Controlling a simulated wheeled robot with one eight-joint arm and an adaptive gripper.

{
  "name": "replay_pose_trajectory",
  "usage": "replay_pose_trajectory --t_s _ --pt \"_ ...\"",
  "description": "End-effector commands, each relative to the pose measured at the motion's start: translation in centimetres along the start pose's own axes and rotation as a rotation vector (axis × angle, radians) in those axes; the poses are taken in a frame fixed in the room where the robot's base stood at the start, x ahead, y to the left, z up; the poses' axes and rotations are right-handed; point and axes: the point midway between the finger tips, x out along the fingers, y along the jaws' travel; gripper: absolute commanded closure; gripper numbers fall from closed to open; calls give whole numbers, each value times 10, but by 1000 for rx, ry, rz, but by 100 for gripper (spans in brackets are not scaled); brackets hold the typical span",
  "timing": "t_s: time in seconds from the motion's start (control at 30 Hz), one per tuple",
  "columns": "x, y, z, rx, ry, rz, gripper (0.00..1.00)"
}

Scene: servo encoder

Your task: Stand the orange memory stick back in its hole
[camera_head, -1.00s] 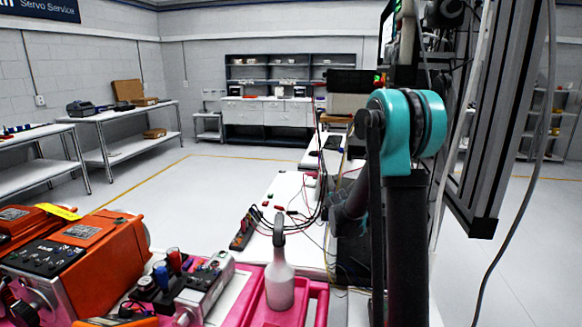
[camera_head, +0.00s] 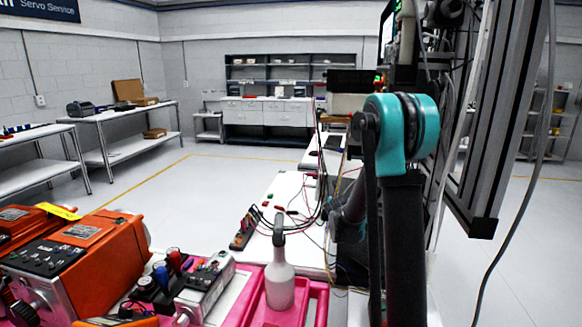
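I cannot make out the orange memory stick or its hole in the head view. A small grey metal block (camera_head: 205,288) with several small coloured pieces on and beside it sits at the lower left. Those pieces are too small to identify. My arm, with a teal joint and dark links, stands at the right of the view. The far part of my arm runs behind the nearer link. My gripper cannot be made out, so its state and anything in it are hidden.
Orange servo units (camera_head: 95,250) crowd the lower left. Open floor lies left of the bench.

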Motion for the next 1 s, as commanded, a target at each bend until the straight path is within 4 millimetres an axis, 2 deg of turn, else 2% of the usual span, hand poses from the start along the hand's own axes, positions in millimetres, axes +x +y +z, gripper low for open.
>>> replay_pose_trajectory --t_s 0.37,0.4,0.57,0.87,1.0 --pt "2 0 -3 0 0 0 100" --pt "1 0 -3 0 0 0 87" --pt "1 0 -3 0 0 0 68" --pt "1 0 -3 0 0 0 68" --pt "-8 0 -3 0 0 1 68"
